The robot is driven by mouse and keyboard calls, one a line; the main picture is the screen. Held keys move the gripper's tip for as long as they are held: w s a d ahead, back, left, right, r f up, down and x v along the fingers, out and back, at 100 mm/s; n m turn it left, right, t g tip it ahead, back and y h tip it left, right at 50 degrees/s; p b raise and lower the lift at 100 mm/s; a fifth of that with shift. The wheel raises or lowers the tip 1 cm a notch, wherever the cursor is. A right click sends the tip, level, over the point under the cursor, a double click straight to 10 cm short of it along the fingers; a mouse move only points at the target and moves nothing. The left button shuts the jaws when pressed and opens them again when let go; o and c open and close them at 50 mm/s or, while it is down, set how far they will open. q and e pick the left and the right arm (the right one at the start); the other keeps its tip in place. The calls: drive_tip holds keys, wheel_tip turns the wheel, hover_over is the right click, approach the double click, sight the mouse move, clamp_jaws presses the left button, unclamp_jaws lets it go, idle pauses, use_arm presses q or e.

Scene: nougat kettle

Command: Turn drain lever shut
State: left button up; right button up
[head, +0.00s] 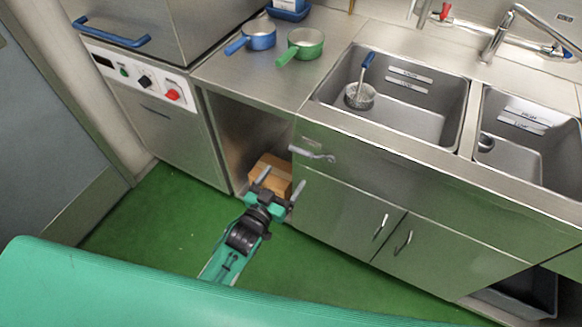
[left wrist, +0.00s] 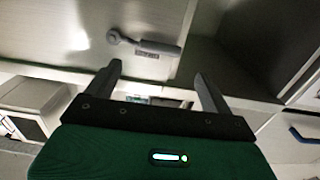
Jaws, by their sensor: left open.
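The drain lever (head: 312,153) is a grey handle on the steel front panel below the left sink, lying roughly level. My left gripper (head: 281,188) is open and empty, low in front of the cabinet and below the lever. It also shows in the left wrist view (left wrist: 158,75) with its two fingers spread, apart from the lever. My right gripper is in neither view.
A cardboard box (head: 270,175) stands in the open bay behind my left gripper. Two cabinet doors with handles (head: 381,227) are right of it. A blue pan (head: 258,36) and a green pan (head: 304,46) sit on the counter. The green floor (head: 160,225) is clear at the left.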

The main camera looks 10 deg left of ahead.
use_arm(q)
drive_tip(key=v, duration=0.4)
drive_tip(key=shift+s+a, duration=0.1)
drive_tip(key=shift+s, duration=0.3)
